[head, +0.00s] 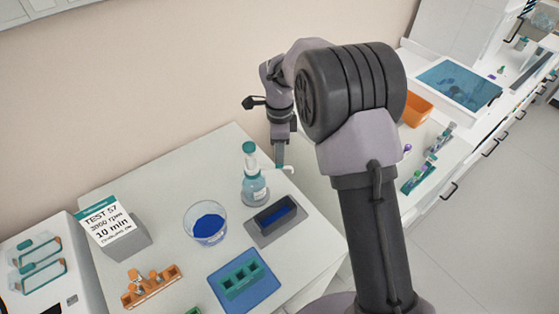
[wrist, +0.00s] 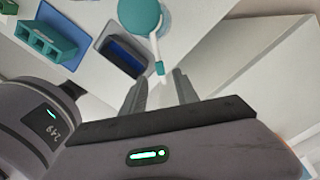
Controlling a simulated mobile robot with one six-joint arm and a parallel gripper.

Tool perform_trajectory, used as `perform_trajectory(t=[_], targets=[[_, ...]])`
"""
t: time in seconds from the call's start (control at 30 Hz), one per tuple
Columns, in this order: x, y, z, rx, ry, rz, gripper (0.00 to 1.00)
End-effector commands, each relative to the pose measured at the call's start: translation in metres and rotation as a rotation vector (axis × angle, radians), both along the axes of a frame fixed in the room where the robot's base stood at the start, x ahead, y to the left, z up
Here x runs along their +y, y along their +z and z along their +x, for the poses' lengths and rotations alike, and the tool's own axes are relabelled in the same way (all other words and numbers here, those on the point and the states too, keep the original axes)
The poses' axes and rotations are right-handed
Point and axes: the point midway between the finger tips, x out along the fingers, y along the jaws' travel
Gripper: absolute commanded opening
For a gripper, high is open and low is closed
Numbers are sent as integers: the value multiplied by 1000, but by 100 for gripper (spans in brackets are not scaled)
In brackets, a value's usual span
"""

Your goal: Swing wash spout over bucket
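The wash bottle (head: 255,188) stands upright on the bench, pale blue with a teal cap. Its white spout (head: 287,169) points right, over bare bench near the edge. In the wrist view the round teal cap (wrist: 140,16) is at the top, and the spout's teal tip (wrist: 159,68) lies between my fingertips, with gaps on both sides. My gripper (head: 280,164) is open at the spout; it also shows in the wrist view (wrist: 159,80). A dark rectangular bucket (head: 261,227) with a blue inside sits in front of the bottle, not under the spout tip.
A clear round tub (head: 196,232) with blue contents stands left of the bottle. A teal rack (head: 241,279) on a blue mat, an orange rack (head: 152,287) and a sign block (head: 125,240) stand nearby. Another bench is to the right, across a gap.

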Motion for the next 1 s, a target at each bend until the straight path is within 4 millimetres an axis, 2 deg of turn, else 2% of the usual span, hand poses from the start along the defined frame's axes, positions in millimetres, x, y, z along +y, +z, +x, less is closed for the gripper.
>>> perform_trajectory(t=[0.1, 0.23, 0.57, 0.6, 0.77, 0.8, 1.0], targets=[[0, -26, 0, 1, 0, -1, 36], [0, -42, 0, 1, 0, 0, 36], [0, -49, 0, -1, 0, 0, 36], [0, -49, 0, -1, 0, 0, 34], [0, -49, 0, -1, 0, 0, 3], [0, -49, 0, -1, 0, 0, 0], [0, -49, 0, -2, 1, 0, 0]])
